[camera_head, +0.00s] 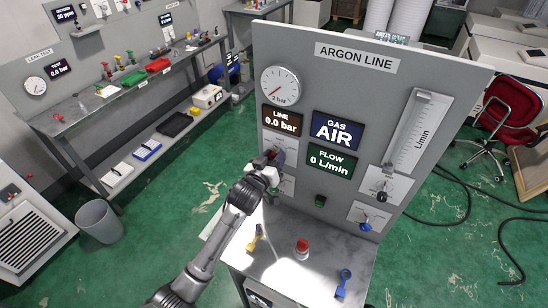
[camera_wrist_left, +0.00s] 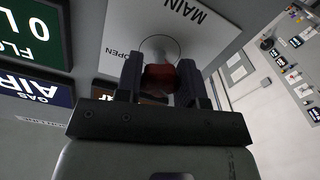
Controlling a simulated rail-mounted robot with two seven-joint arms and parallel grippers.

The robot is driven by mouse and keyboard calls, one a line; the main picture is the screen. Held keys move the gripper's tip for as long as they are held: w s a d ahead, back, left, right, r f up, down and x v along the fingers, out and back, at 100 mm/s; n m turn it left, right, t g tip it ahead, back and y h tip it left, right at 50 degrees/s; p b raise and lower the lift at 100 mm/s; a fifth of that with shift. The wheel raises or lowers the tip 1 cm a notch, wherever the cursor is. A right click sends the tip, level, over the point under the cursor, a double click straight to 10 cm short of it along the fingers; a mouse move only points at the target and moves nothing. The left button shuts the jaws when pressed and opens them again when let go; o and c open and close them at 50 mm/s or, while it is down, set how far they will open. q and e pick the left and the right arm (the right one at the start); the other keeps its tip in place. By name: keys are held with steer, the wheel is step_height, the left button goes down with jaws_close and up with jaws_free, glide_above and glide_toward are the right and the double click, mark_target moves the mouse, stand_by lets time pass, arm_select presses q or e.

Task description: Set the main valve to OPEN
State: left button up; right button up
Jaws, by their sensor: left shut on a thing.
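The argon line panel (camera_head: 352,75) stands upright on a bench. My left gripper (camera_head: 270,166) is at the panel's left side, below the LINE display, and covers most of the main valve there. In the left wrist view my left gripper (camera_wrist_left: 160,88) is shut on the red handle of the main valve (camera_wrist_left: 160,77), with one finger on each side. The plate behind it (camera_wrist_left: 205,40) reads MAIN, with OPEN near its edge. The handle's exact angle is hard to tell. My right gripper is not in view.
The panel shows a gauge (camera_head: 280,86), LINE 0.0 bar (camera_head: 282,121), GAS AIR (camera_head: 336,130) and FLOW 0 L/min (camera_head: 330,161). A yellow tool (camera_head: 255,237), a red-topped item (camera_head: 302,248) and a blue tool (camera_head: 343,282) are on the bench top.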

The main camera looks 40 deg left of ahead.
arm_select(q)
steer(key=shift+r+m+p, duration=0.2)
steer(key=shift+m+p, duration=0.7)
steer(key=shift+m, duration=0.2)
steer(key=m+p, duration=0.1)
steer(key=m, duration=0.1)
steer(key=shift+m+p, duration=0.3)
steer(key=shift+m, duration=0.1)
steer(key=m+p, duration=0.1)
steer(key=m, duration=0.2)
steer(key=shift+m+p, duration=0.3)
steer(key=m+p, duration=0.1)
steer(key=m, duration=0.2)
steer(key=shift+a+m, duration=0.1)
steer(key=shift+m, duration=0.2)
steer(key=m+p, duration=0.1)
steer(key=m, duration=0.4)
steer(key=shift+p, duration=0.4)
steer(key=m+p, duration=0.1)
steer(key=m, duration=0.4)
steer(key=shift+m, duration=0.3)
steer(key=shift+f+m, duration=0.1)
steer(key=shift+m, duration=0.7)
